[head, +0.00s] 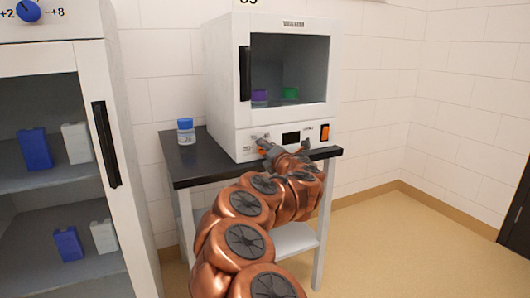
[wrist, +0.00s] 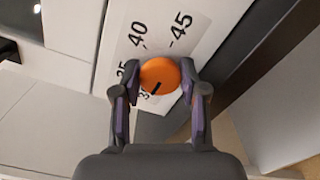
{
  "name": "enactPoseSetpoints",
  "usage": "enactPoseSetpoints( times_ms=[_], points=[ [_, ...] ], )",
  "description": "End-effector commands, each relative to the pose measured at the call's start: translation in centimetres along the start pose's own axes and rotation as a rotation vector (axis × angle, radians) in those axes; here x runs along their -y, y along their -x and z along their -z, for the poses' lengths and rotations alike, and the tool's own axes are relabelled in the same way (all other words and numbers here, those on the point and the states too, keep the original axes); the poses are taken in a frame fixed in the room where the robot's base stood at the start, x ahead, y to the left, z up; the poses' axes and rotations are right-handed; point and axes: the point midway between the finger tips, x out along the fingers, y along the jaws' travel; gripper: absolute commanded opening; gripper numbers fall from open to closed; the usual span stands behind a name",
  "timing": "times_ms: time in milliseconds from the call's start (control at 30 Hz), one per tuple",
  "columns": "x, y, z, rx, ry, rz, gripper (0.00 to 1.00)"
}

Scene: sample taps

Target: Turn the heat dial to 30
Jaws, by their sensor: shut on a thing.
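The orange heat dial (wrist: 159,73) sits on the white front panel of the incubator-like cabinet (head: 228,95). Its black pointer line shows at its lower edge and points down and slightly left in the wrist view. Printed 40 and 45 show above the dial; labels at its left and lower left are partly hidden, so I cannot read them fully. My gripper (wrist: 159,80) is shut on the dial, with one finger on each side. In the head view my gripper (head: 267,150) is at the lower front panel and largely covers the dial.
The panel also holds a dark display (head: 291,138) and an orange switch (head: 325,132). A blue-capped bottle (head: 186,133) stands on the black bench top (head: 185,163). A tall white cabinet (head: 85,55) with a blue dial (head: 28,11) stands left. Floor at right is clear.

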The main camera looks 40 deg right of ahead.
Motion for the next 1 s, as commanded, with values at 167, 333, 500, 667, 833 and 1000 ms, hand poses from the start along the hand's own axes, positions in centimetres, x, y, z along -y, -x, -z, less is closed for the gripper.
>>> enactPoseSetpoints(
  times_ms=[167,333,500,667,833,1000],
  points=[
    [0.15,-0.04,0.23,-0.005,0.052,0.002,0.08],
    [0.15,-0.04,0.23,-0.006,0.071,0.002,0.08],
    [0.15,-0.06,0.23,-0.006,0.073,0.002,0.08],
    [0.14,-0.06,0.23,-0.006,0.073,0.002,0.08],
    [0.12,-0.05,0.18,-0.004,0.072,0.002,0.56],
    [0.08,-0.04,0.11,-0.003,0.071,0.001,0.66]
  ],
)
